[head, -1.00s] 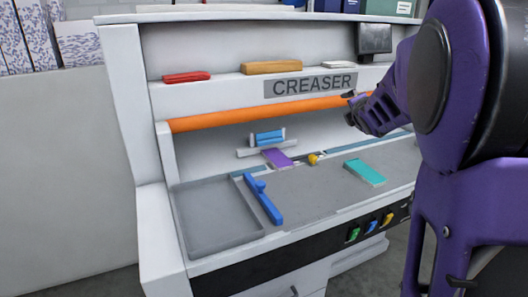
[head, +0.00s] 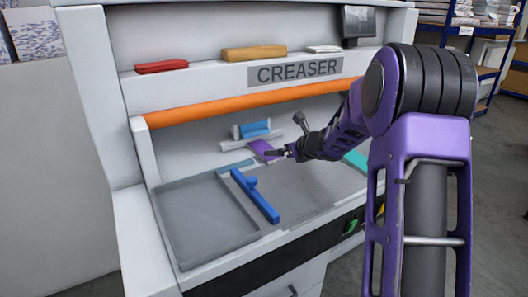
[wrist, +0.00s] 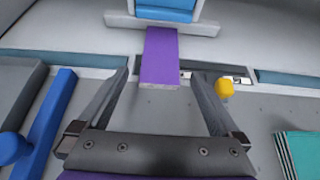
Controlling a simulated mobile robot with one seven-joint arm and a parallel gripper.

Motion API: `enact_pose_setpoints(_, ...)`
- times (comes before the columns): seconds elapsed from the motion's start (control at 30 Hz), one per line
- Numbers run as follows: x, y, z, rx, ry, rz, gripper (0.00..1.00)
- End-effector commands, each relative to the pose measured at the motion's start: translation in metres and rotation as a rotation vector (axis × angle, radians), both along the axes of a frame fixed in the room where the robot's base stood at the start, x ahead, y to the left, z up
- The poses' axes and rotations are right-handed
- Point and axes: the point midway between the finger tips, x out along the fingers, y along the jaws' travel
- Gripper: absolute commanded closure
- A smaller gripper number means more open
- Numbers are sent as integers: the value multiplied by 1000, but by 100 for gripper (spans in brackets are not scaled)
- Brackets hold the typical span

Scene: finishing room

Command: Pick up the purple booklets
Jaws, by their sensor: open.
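My gripper (head: 283,153) is open and empty, close to the right of the booklets in the head view. In the wrist view my gripper (wrist: 160,85) has one finger on either side, spread wider than the stack. No contact shows.
A blue bar with a knob (head: 255,195) lies left of the gripper, beside a grey tray (head: 165,235). A yellow knob (wrist: 224,88) stands close to the right finger. A teal stack (wrist: 298,153) lies further right. An orange roller (head: 250,99) crosses above.

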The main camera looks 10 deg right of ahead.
Motion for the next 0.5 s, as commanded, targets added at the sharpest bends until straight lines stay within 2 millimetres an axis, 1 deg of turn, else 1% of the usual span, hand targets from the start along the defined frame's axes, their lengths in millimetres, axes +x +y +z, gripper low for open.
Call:
enact_pose_setpoints(0.03, 9, 5, -6, 0, 1, 2, 0)
enact_pose_setpoints(0.1, 19, 8, -12, 1, 1, 0, 0)
enact_pose_setpoints(0.2, 30, 12, -17, 0, 0, -1, 0)
enact_pose_setpoints(0.4, 39, 16, -22, 1, -1, -1, 0)
enact_pose_setpoints(0.5, 49, 19, -28, 1, 1, -2, 0)
